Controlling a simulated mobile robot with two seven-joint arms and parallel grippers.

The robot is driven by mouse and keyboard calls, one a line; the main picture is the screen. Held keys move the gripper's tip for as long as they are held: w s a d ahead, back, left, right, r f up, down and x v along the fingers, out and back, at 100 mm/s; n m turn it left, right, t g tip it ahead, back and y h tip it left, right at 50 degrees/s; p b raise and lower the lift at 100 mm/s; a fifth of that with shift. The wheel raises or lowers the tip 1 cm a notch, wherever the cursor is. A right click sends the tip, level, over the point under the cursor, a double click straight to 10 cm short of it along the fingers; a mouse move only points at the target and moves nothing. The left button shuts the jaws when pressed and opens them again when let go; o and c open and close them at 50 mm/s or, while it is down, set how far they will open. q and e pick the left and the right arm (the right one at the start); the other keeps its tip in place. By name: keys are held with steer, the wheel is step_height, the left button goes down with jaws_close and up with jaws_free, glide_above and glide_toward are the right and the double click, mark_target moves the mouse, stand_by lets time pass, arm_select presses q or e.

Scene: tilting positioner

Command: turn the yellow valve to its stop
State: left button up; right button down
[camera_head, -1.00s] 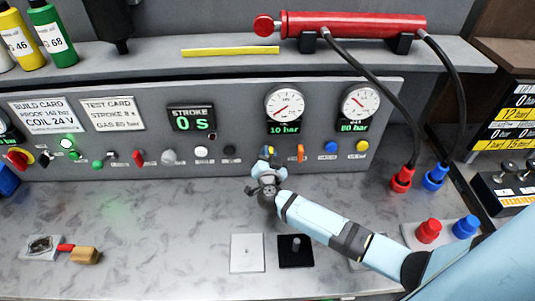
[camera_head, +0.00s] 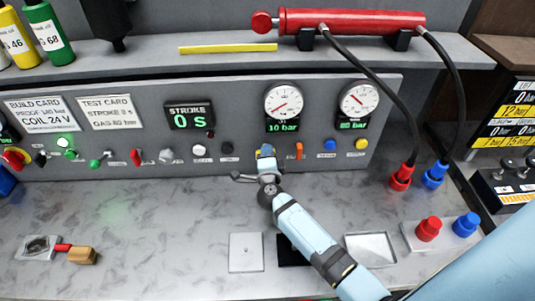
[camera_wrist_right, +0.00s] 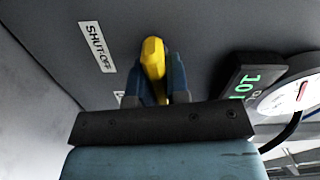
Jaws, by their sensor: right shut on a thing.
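The yellow valve (camera_wrist_right: 153,58) shows as a lever handle between the two fingers of my right gripper (camera_wrist_right: 155,85) in the right wrist view. The fingers are shut on it, and a "SHUT-OFF" label (camera_wrist_right: 97,47) is on the panel beside it. In the head view my right gripper (camera_head: 266,158) is at the lower panel edge below the 10 bar gauge (camera_head: 284,102). There it hides most of the valve, and only a little yellow shows. My left gripper is not in view.
An orange lever (camera_head: 299,150) is close to the right of my right gripper, and a black knob (camera_head: 227,148) to its left. Blue (camera_head: 330,145) and yellow (camera_head: 361,144) knobs are further right. A white plate (camera_head: 246,252) and a tray (camera_head: 371,248) lie on the bench below.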

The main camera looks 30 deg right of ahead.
steer(key=shift+f+m, duration=0.1)
steer(key=shift+m, duration=1)
steer(key=c, duration=1.1)
jaws_free()
steer(key=shift+s, duration=0.1)
